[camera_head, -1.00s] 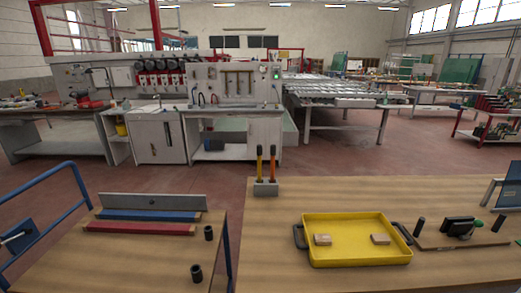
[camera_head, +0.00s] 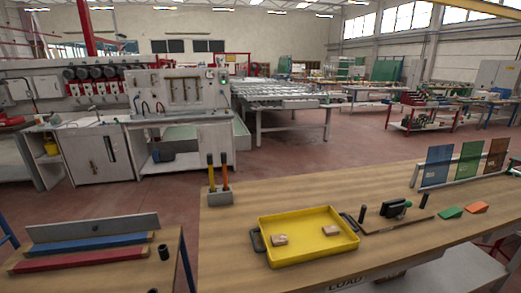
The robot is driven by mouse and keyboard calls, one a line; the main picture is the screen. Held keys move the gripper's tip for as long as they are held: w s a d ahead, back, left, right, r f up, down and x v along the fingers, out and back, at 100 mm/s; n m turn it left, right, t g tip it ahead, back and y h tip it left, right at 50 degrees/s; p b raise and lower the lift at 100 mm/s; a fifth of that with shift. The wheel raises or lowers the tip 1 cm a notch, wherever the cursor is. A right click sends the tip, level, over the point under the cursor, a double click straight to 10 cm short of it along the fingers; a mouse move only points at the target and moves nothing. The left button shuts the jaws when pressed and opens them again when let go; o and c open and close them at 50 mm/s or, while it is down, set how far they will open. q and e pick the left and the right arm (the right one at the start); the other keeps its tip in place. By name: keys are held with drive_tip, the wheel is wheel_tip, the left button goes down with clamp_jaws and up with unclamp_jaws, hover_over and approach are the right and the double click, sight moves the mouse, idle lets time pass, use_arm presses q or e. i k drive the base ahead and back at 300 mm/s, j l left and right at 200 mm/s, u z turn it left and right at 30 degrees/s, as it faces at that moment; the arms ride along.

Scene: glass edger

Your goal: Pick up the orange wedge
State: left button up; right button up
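The orange wedge (camera_head: 477,208) lies on the right part of the wooden workbench (camera_head: 300,191), near its front edge. A green wedge (camera_head: 450,212) lies just to its left, apart from it. Neither of my grippers shows in the head view, so their state is hidden.
A yellow tray (camera_head: 307,250) holding two small wooden blocks stands mid-bench. A board with a dark clamp (camera_head: 396,209) lies between tray and wedges. Behind the wedges stands a rack with blue (camera_head: 436,166), green and brown panels. A grey holder (camera_head: 220,198) stands at the left end.

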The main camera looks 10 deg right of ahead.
sight(480, 206)
drive_tip(key=z, duration=0.8)
drive_tip(key=k+l+z, duration=0.1)
drive_tip(key=z, duration=0.7)
drive_tip(key=l+z, duration=0.15)
drive_tip(key=z, duration=0.25)
